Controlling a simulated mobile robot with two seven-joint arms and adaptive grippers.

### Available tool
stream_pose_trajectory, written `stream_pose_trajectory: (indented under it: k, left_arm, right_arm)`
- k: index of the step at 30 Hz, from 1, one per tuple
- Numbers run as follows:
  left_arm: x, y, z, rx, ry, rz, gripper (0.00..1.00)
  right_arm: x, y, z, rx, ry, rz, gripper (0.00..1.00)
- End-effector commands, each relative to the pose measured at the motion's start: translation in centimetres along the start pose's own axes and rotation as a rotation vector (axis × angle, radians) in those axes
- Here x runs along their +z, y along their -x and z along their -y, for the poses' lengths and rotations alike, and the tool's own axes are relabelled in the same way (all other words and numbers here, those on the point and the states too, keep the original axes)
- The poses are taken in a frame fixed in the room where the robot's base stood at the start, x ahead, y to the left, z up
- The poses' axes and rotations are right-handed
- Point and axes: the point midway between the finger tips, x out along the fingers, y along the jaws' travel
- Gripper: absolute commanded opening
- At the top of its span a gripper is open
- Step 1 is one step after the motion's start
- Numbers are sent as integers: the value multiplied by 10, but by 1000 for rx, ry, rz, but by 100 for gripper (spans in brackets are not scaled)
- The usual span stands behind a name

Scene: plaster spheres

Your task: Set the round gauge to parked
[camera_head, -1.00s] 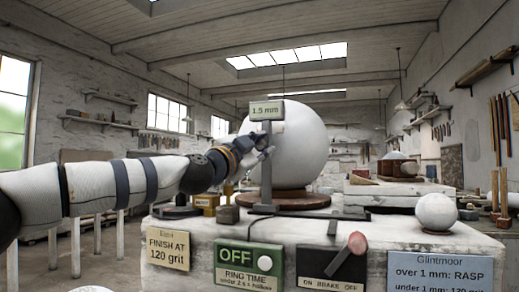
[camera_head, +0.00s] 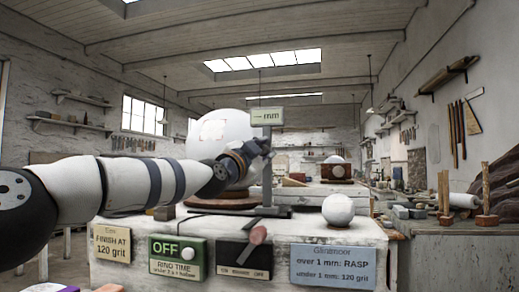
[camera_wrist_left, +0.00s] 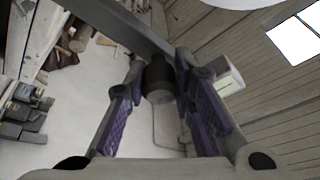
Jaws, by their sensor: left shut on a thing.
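The gauge is a slim grey post (camera_head: 268,190) with a small green display (camera_head: 267,116) on top that reads a dash and "mm". A large white sphere (camera_head: 225,130) sits left of the post on a round brown turntable (camera_head: 225,203), partly hidden behind my left arm. My left gripper (camera_head: 263,147) is at the post, below the display. In the left wrist view its purple-padded fingers are shut on a dark round knob (camera_wrist_left: 158,78) of the gauge. Whether the gauge touches the sphere cannot be told. My right gripper is not in view.
The white plinth (camera_head: 130,222) carries a green OFF panel (camera_head: 177,258), a black brake panel (camera_head: 244,260) with a pink-ended lever, and signs. A small white sphere (camera_head: 338,210) stands at its right. A side bench (camera_head: 450,255) holds stone and wood pieces.

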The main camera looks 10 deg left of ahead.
Motion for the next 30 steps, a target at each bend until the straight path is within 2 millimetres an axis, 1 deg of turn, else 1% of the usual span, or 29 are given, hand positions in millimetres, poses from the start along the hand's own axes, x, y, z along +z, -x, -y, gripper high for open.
stream_pose_trajectory:
  k: [1, 6, 20, 21, 23, 24, 30]
  left_arm:
    - [-3, 0, -2, 1, -3, -1, 0]
    - [-6, -2, -6, 2, -1, 0, 0]
    - [-7, -2, -10, 5, 0, -1, 0]
    - [-7, -2, -10, 5, 0, -1, 25]
    - [-7, -2, -10, 5, 0, -1, 39]
    - [-7, -2, -10, 5, 0, -1, 44]
    - [-7, -2, -8, 2, 1, -1, 44]
  right_arm:
    - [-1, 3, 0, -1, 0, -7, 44]
    - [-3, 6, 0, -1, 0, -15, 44]
    - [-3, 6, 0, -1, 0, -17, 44]
    - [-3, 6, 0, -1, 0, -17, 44]
    - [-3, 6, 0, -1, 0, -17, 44]
    - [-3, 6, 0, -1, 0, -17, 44]
    - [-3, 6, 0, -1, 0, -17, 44]
